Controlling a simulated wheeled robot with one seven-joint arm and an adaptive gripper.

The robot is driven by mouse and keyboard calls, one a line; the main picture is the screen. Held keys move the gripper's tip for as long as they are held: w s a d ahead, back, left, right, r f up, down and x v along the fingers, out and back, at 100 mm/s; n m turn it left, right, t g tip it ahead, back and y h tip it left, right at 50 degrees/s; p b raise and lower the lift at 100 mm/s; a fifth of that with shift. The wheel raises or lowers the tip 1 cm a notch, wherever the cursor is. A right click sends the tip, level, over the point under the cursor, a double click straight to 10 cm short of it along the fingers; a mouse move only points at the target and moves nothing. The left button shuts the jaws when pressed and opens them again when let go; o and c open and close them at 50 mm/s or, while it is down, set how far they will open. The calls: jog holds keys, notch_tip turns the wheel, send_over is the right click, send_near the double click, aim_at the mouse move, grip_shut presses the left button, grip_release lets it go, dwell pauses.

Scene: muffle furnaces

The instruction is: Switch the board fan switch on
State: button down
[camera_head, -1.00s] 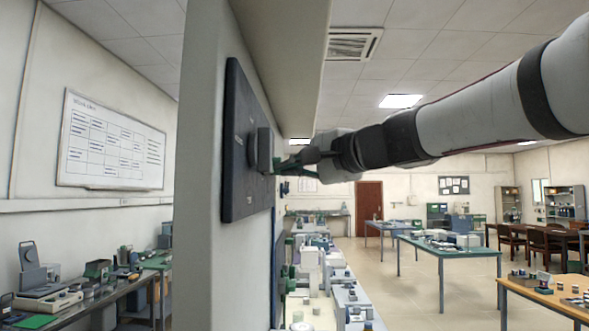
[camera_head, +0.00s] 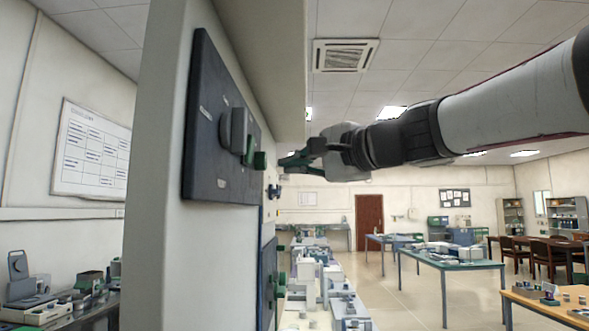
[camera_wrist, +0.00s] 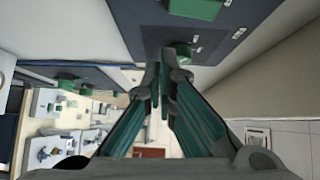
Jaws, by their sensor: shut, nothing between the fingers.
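A dark board (camera_head: 212,165) is mounted on the side of a pale wall. It carries a grey block-like control (camera_head: 237,131) and a small green one (camera_head: 260,160); I cannot tell which is the fan switch, as the labels are too small to read. My gripper (camera_head: 283,164) is shut and empty, to the right of the green control with a small gap. In the wrist view, the board (camera_wrist: 143,22) fills the top, with a large green part (camera_wrist: 195,8) and a smaller green part (camera_wrist: 182,49) just beyond my closed fingertips (camera_wrist: 161,62).
A second dark panel with green parts (camera_head: 269,280) is lower on the same wall. A long bench with white equipment (camera_head: 318,285) runs below. A green-topped table (camera_head: 450,259) stands to the right. Open floor (camera_head: 415,300) lies between the benches.

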jog(key=b+v, duration=0.2)
jog(key=v, duration=0.7)
jog(key=shift+s+f, duration=0.2)
jog(key=shift+f, duration=0.35)
jog(key=shift+a, duration=0.2)
jog(key=s+d+f+n+g+h, duration=0.2)
jog(key=s+f, duration=0.4)
jog(key=f, duration=0.7)
jog(key=s+d+f+n+g+h, duration=0.3)
jog(key=s+d+f+h, duration=0.3)
jog(key=f, duration=0.7)
jog(key=s+d+f+n+g+h, duration=0.2)
jog(key=s+d+f+n+h, duration=0.2)
jog(key=f, duration=0.9)
jog(key=s+d, duration=0.1)
jog(key=s, duration=0.1)
jog(key=shift+s+f, duration=0.25)
jog(key=shift+f, duration=0.1)
